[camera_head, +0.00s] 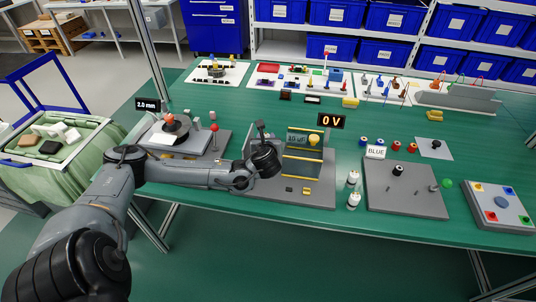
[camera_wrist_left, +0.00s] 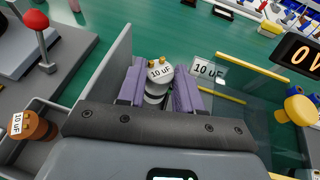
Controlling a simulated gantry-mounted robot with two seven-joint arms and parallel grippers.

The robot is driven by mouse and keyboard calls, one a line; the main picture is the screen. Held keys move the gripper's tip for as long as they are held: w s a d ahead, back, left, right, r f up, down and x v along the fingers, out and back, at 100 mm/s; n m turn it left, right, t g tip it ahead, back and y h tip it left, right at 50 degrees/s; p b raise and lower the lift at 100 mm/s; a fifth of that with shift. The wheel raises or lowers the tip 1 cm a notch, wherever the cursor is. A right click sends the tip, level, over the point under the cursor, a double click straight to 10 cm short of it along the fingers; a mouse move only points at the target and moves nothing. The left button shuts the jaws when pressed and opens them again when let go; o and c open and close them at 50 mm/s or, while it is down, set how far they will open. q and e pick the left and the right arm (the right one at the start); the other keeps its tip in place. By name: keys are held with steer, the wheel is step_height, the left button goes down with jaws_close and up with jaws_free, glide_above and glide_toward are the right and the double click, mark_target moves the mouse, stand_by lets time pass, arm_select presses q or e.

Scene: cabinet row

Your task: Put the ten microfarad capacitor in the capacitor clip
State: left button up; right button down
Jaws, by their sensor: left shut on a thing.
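A silver capacitor (camera_wrist_left: 158,75) marked "10 uF", with two brass terminals on top, stands between the purple finger pads of my left gripper (camera_wrist_left: 158,92) in the left wrist view. The gripper is shut on it. In the head view my left gripper (camera_head: 262,142) is over the grey fixture (camera_head: 305,198) and its fingers and the capacitor are hard to make out. A "10 uF" plate (camera_wrist_left: 207,69) is just right of the capacitor. The capacitor clip cannot be told apart here, and the capacitor's lower end is hidden.
A clear panel with yellow edges (camera_head: 303,152) and a yellow knob (camera_wrist_left: 300,109) stands right of the gripper. A grey wall (camera_wrist_left: 113,75) is on its left. A brown "10 uF" part (camera_wrist_left: 38,126) lies in a grey bin. Two silver cans (camera_head: 353,199) stand right of the fixture.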

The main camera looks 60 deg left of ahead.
arm_select(q)
step_height(320, 180, down, 3)
steer(key=shift+r+b, duration=0.15)
steer(key=shift+b, duration=0.25)
step_height(320, 180, down, 2)
steer(key=shift+f+b, duration=0.1)
steer(key=shift+b, duration=0.4)
steer(key=shift+f, duration=0.25)
steer(key=o, duration=1)
steer(key=shift+o, duration=0.2)
